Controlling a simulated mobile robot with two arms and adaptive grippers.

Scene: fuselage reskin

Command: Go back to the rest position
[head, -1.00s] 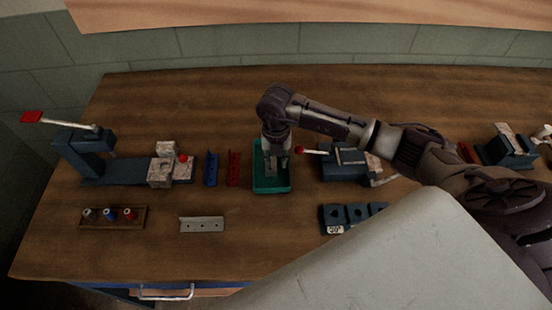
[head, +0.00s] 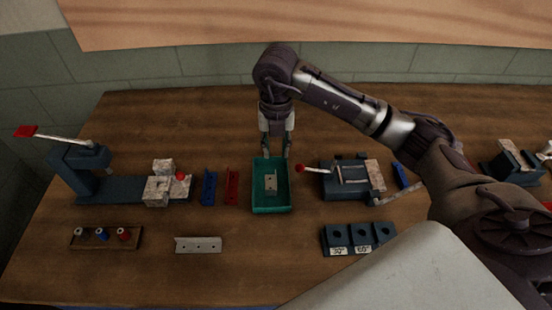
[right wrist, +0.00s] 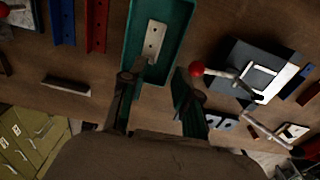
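My right gripper (head: 274,148) is open and empty. It hangs above the back edge of the green tray (head: 271,208), fingers pointing down. In the right wrist view its two fingers (right wrist: 157,85) are spread apart with nothing between the tips. A small light metal plate with holes (head: 271,184) lies in the green tray; it also shows in the right wrist view (right wrist: 154,42). My left gripper is not in either view.
A lever press (head: 85,165) stands at the left. Blue (head: 209,188) and red (head: 231,187) brackets lie left of the tray. A clamp fixture (head: 346,180) stands right of it. A grey bracket (head: 198,245), a rack (head: 107,238) and a labelled block (head: 357,238) are in front.

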